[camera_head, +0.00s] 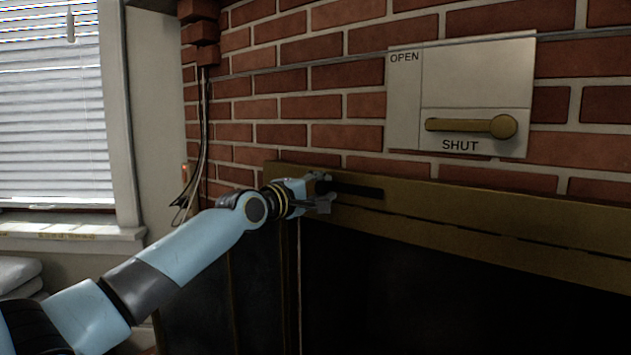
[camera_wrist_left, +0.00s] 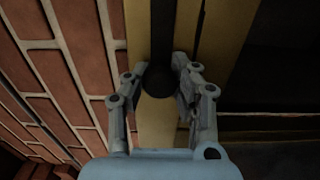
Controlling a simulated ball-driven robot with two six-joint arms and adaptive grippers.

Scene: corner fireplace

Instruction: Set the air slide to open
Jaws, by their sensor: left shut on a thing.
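The air slide shows as a dark slot (camera_head: 358,190) in the brass-coloured frame of the fireplace, with a round black knob (camera_wrist_left: 158,81). My left gripper (camera_head: 324,190) is at the left end of the visible slot. In the left wrist view the fingers of my left gripper (camera_wrist_left: 157,75) stand on both sides of the knob, shut on it. The slot (camera_wrist_left: 162,28) runs away beyond the knob there. In the head view the knob is hidden by the gripper. My right gripper is not in view.
A pale plate (camera_head: 476,75) on the brick wall is marked OPEN and SHUT, with a brass lever (camera_head: 470,126) lying level just above SHUT. The dark fireplace opening (camera_head: 430,290) is below the frame (camera_head: 470,215). Cables (camera_head: 201,140) hang left, near a window with blinds (camera_head: 50,110).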

